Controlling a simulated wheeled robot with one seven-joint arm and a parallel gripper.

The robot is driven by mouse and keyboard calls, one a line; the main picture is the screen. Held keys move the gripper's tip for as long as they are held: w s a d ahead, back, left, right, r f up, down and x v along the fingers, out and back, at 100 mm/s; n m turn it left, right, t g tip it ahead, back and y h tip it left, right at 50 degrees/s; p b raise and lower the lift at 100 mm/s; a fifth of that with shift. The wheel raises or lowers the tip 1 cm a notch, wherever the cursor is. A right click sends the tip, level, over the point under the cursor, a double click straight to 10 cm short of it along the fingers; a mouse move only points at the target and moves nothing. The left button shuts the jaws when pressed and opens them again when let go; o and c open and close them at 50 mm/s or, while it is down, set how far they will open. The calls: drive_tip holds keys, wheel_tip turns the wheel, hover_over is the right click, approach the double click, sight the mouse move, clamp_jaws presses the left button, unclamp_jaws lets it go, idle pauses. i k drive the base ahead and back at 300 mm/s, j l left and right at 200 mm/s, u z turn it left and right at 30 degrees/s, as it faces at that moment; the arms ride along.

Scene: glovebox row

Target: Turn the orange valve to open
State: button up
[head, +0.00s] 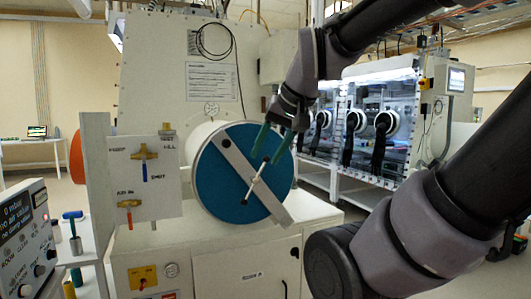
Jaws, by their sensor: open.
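The orange valve (129,207) is on the lower left of a white panel (165,197), left of the round blue hatch. Its orange lever hangs down. Above it on the same panel is a brass valve (145,153) with a blue lever, also hanging down. My gripper (272,144) is open, with teal fingertips apart and nothing seen between them. It appears in front of the upper right of the blue hatch, well right of and above the orange valve. Nothing hides the orange valve.
The round blue hatch (215,180) has a diagonal grey bar and a white handle (257,182). A white upright board (97,170) stands left of the valve panel. A control box (30,240) is at the lower left. Another glovebox (372,125) stands behind at right.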

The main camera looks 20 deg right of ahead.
sight(128, 207)
drive_tip(key=i+j, duration=1.15)
